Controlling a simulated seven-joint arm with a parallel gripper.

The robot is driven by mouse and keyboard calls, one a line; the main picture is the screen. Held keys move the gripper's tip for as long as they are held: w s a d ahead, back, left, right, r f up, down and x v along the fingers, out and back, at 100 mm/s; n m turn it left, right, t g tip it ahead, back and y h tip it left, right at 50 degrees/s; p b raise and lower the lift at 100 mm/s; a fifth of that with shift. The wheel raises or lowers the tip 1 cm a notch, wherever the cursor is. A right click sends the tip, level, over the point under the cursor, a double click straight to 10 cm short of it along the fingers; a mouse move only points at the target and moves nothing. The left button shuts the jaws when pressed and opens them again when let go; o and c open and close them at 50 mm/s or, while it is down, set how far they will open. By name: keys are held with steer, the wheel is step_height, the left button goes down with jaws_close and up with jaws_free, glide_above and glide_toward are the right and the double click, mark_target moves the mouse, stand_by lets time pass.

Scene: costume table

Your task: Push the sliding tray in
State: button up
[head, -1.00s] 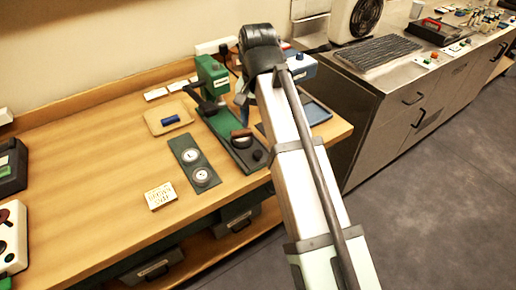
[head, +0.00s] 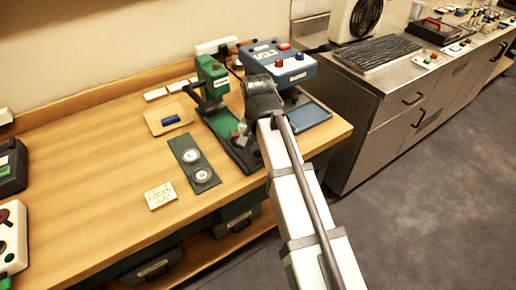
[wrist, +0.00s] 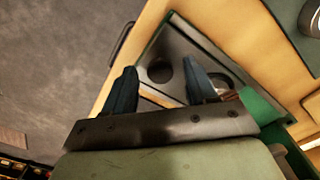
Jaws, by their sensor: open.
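The green press (head: 212,78) stands on the wooden table, with its long green-edged base running toward the front edge. The sliding tray appears to be the dark grey plate (wrist: 182,48) on that base; a dark round knob or hole (wrist: 160,72) shows on it in the wrist view. My gripper (wrist: 160,78) is open and empty above the front part of the base, its two dark blue fingers spread on either side of the round feature. Contact cannot be told. A brown part (head: 235,134) shows on the base beside my gripper. My arm hides much of the tray in the head view.
A blue control box (head: 280,62) and a blue-grey tray (head: 307,116) stand right of the press. Left are a dark plate with two round dies (head: 192,162), a small tan tray (head: 167,118) and a label card (head: 160,196). The table's left middle is clear.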

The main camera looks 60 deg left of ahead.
steer(key=shift+c, duration=0.4)
jaws_close()
